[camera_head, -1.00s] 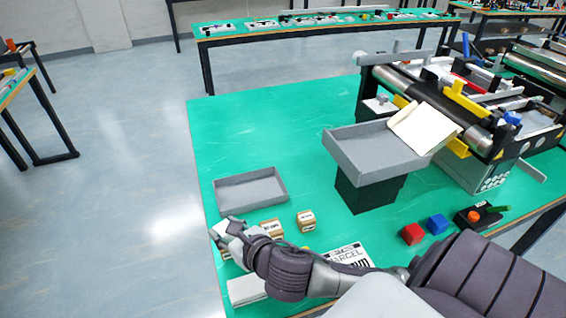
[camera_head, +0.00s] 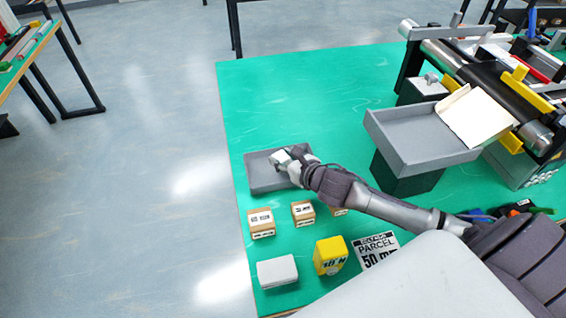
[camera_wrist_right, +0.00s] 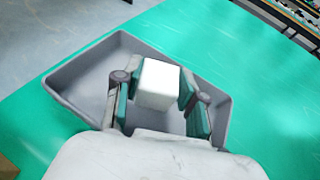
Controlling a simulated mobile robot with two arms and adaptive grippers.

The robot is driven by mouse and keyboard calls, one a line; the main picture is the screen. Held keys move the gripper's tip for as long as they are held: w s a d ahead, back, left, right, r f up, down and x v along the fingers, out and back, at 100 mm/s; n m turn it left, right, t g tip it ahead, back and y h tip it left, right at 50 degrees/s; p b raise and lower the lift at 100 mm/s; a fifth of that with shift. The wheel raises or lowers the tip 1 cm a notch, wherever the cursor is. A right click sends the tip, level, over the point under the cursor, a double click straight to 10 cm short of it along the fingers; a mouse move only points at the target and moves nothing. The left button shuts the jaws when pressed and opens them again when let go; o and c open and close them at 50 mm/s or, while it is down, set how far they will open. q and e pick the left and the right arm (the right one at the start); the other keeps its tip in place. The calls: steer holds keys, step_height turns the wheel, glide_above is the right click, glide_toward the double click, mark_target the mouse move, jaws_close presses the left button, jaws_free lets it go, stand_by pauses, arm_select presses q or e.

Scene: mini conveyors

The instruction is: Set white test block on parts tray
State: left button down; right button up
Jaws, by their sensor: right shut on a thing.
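The white test block (camera_wrist_right: 158,84) is a small white cube between the two fingers of my right gripper (camera_wrist_right: 158,100) in the wrist view. The gripper is shut on it. The grey parts tray (camera_wrist_right: 82,72) lies beneath and around the block in that view. In the head view my right gripper (camera_head: 288,160) is over the far right part of the shallow grey parts tray (camera_head: 262,187) on the green table. The block is hard to make out there. Whether it touches the tray floor I cannot tell. My left gripper is not in view.
Several labelled boxes stand in front of the tray, among them a tan box (camera_head: 262,225), a yellow block (camera_head: 330,256) and a pale block (camera_head: 277,271). A raised grey tray (camera_head: 410,150) on a black stand is to the right, near the conveyor (camera_head: 500,90).

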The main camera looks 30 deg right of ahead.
steer(key=shift+f, duration=0.85)
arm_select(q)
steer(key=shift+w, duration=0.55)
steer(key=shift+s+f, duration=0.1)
arm_select(e)
steer(key=shift+f, duration=0.1)
steer(key=o, duration=1.2)
steer(key=shift+c, duration=0.2)
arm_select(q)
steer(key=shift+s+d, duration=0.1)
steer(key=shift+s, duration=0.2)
arm_select(e)
steer(key=v, duration=1.2)
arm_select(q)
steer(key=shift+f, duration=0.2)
